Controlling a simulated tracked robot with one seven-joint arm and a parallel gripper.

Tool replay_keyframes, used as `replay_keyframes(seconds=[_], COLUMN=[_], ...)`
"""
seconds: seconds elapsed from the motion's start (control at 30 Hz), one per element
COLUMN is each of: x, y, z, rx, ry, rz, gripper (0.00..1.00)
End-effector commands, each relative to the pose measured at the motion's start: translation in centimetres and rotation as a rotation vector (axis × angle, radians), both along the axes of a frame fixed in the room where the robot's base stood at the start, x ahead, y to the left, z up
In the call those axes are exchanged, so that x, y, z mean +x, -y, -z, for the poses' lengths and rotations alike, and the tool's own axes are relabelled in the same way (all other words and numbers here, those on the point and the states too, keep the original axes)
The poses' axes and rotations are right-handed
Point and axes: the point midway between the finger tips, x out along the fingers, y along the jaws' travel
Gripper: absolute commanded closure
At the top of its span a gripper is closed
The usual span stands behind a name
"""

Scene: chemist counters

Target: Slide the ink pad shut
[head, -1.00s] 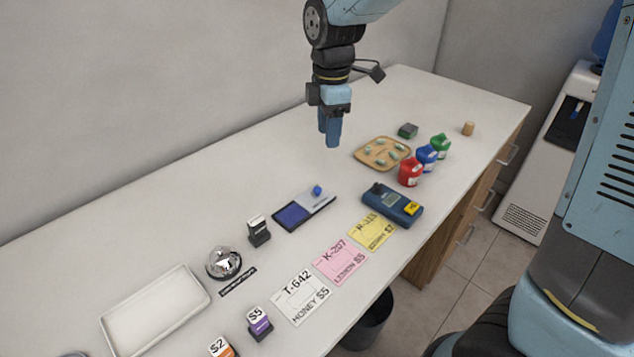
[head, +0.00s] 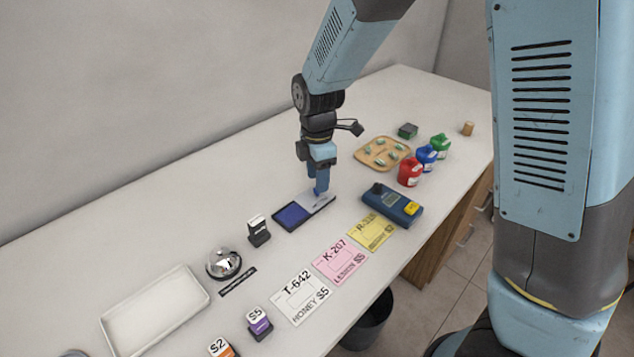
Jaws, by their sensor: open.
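The ink pad (head: 292,216) lies on the white counter in the middle of the head view. Its dark blue inked surface is exposed at the left, and its grey sliding lid (head: 326,200) is at the right end. A small blue knob (head: 317,192) stands on the lid and is partly hidden by my fingers. My gripper (head: 320,190) is open and points down at the lid, with its blue fingertips right at the knob. I cannot tell whether the fingers touch the knob.
A black stamp (head: 258,231) and a silver bell (head: 224,263) stand to the left. A blue device (head: 393,205) and coloured cards (head: 340,261) lie in front. A wooden tray (head: 362,158) and coloured bottles (head: 411,173) are at the right. The counter behind the pad is clear.

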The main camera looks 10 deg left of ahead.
Motion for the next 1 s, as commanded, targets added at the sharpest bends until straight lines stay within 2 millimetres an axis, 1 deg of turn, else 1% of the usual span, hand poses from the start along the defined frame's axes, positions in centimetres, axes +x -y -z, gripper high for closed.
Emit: replay_keyframes(seconds=[0.03, 0.1, 0.2, 0.33, 0.57, 0.67, 1.0], x=[-0.1, -0.1, -0.1, 0.0, 0.0, 0.0, 0.0], y=[0.0, 0.0, 0.0, 0.0, 0.0, 0.0, 0.0], z=[0.7, 1.4, 2.1, 2.4, 2.5, 2.5, 2.5], rx=[-0.001, -0.001, -0.001, 0.0, 0.001, 0.001, 0.001], ry=[-0.003, -0.002, -0.002, 0.0, 0.0, 0.0, 0.0], rz=[-0.001, -0.001, 0.0, 0.0, 0.0, 0.0, 0.0], gripper=[0.53, 0.53, 0.53, 0.53, 0.53, 0.6, 0.93])
